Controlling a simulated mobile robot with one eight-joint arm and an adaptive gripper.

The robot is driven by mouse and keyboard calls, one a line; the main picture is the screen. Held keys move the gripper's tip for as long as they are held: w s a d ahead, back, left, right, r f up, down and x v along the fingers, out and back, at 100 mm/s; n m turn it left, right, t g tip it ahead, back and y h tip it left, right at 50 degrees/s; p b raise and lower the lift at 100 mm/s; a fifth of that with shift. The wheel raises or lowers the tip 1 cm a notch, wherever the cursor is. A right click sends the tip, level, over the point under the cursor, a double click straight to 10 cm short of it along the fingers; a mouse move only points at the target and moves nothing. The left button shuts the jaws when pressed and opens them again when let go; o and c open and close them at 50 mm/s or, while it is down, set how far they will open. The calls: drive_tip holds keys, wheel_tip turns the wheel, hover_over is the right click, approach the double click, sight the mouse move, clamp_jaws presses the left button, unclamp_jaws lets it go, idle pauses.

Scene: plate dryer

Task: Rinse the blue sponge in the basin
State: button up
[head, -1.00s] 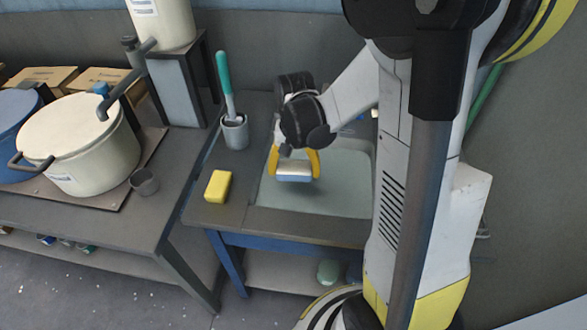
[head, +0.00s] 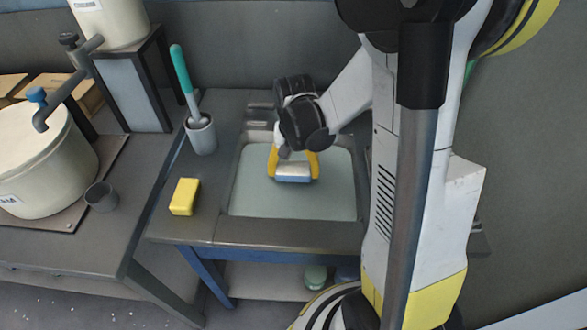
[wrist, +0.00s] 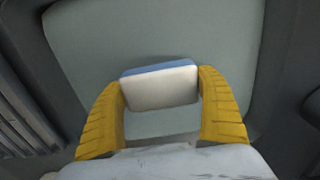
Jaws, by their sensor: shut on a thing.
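The blue sponge (head: 294,172) has a white upper layer and a blue lower layer. My gripper (head: 294,165) has yellow fingers and is shut on the sponge from its two sides. In the wrist view the sponge (wrist: 160,86) sits between the fingertips of my gripper (wrist: 160,90). The basin (head: 260,205) is a sunken pale grey-green tub in the counter. The sponge is over the basin's middle; I cannot tell whether it touches the basin's bottom or any water.
A yellow sponge (head: 184,197) lies on the counter left of the basin. Behind it stands a grey cup (head: 201,136) holding a teal-handled brush (head: 183,70). A large cream pot (head: 45,160) and a small dark cup (head: 101,197) are on the left table.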

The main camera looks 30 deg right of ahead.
wheel_tip(320, 180, down, 4)
drive_tip(key=b, duration=0.3)
drive_tip(key=shift+f, duration=2.55)
drive_tip(key=shift+w+d, duration=0.1)
drive_tip(key=shift+w, duration=0.05)
